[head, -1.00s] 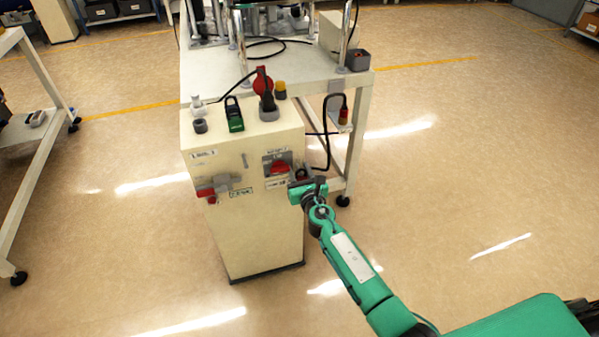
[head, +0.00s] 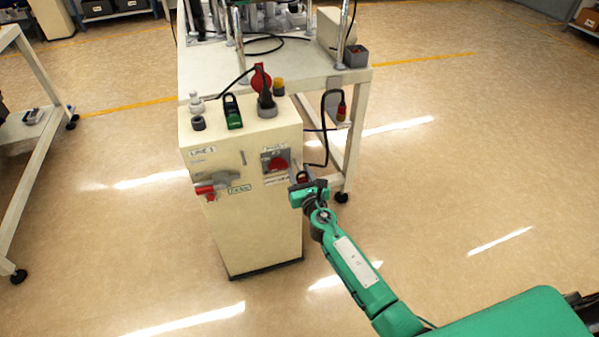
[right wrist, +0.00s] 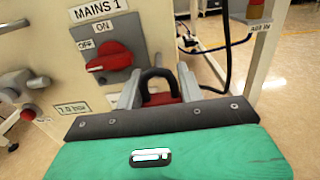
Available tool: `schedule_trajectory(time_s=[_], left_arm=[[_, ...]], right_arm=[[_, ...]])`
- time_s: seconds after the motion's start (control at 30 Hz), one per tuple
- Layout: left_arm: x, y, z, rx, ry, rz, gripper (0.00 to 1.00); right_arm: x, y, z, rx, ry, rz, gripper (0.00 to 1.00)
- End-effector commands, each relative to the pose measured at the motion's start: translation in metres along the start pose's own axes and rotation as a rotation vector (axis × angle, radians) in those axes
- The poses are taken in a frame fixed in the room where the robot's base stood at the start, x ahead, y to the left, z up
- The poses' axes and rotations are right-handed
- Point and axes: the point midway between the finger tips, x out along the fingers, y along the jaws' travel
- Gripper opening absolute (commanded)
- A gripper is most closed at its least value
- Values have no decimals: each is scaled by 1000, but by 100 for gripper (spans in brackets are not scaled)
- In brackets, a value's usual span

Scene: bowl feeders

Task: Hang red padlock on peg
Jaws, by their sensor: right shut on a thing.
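The red padlock (right wrist: 160,97) is between the fingers of my right gripper (right wrist: 160,92), with its black shackle up. In the head view my right gripper (head: 303,182) is beside the right edge of the cream cabinet's front, and the padlock is small and partly hidden there. The gripper is shut on the padlock, just right of and below the MAINS 1 switch. A short grey mark (head: 243,158) on the cabinet front may be the peg; I cannot tell for sure. My left gripper is out of view.
The cream cabinet (head: 250,225) carries a red rotary switch (head: 277,164) and a red-and-grey handle (head: 213,188) on its front. A green padlock (head: 233,112) and black plug (head: 266,104) are on top. A cable (head: 325,140) hangs by the table leg behind. The floor at right is clear.

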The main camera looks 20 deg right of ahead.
Motion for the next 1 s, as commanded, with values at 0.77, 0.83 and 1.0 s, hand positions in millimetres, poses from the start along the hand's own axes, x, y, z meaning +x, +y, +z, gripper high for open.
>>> schedule_trajectory(time_s=[0.77, 0.83, 1.0], left_arm=[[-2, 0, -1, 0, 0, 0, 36], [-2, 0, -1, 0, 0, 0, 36], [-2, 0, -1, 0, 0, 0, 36]], right_arm=[[-17, 0, 0, 0, -1, 1, 10], [-17, 0, 0, 0, -1, 0, 10], [-17, 0, 0, 0, -1, 0, 10]])
